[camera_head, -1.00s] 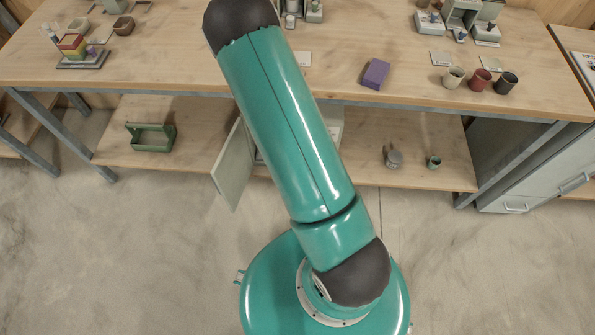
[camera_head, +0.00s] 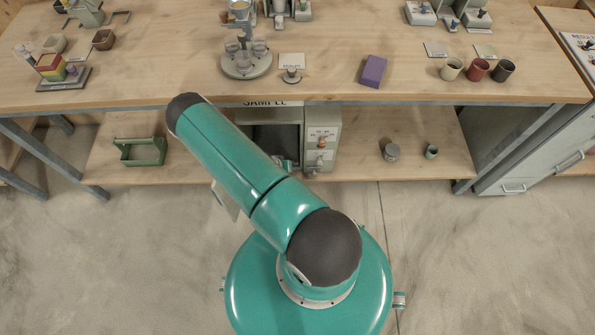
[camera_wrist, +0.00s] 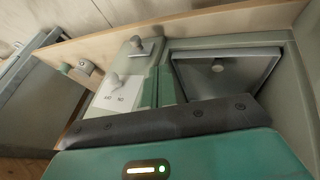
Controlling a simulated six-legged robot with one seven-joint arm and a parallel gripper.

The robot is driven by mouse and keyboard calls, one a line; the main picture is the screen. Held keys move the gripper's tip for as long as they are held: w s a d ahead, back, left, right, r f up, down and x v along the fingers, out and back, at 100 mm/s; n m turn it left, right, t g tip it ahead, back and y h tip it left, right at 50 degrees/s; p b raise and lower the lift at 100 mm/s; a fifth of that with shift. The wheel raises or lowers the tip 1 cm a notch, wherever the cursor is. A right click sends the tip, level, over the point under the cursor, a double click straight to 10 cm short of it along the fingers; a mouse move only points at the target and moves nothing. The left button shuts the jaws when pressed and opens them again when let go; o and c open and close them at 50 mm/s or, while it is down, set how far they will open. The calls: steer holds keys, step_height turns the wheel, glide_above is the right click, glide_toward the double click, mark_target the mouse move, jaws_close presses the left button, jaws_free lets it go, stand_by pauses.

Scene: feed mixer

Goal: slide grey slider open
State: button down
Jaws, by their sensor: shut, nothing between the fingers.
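In the wrist view, a grey panel (camera_wrist: 225,70) with a round knob sits in a framed opening of the cabinet, right of my gripper. Left of my gripper are a small grey plate with a knob (camera_wrist: 137,46) and a white labelled plate with a grey knob (camera_wrist: 113,79). I cannot tell for sure which is the grey slider. My gripper (camera_wrist: 158,88) is shut and empty in front of the cabinet, its fingers pointing toward the strip between panel and plates. In the head view, the cabinet (camera_head: 334,120) stands on the lower shelf; my arm hides part of it.
The cabinet's open door (camera_head: 222,200) shows partly behind my arm. A green tray (camera_head: 140,152) stands left on the lower shelf (camera_head: 440,172), a grey jar (camera_head: 390,152) and a small cup (camera_head: 431,152) right. The worktop edge overhangs the shelf. The floor in front is clear.

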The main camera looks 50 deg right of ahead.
mark_target(314, 172)
steer(key=shift+s+f, duration=0.25)
steer(key=shift+f, duration=0.05)
steer(key=s+d+f, duration=0.3)
steer(key=d+f, duration=0.5)
steer(key=f, duration=0.1)
steer(key=shift+s+f, duration=0.3)
steer(key=shift+f, duration=0.1)
steer(key=shift+s, duration=0.1)
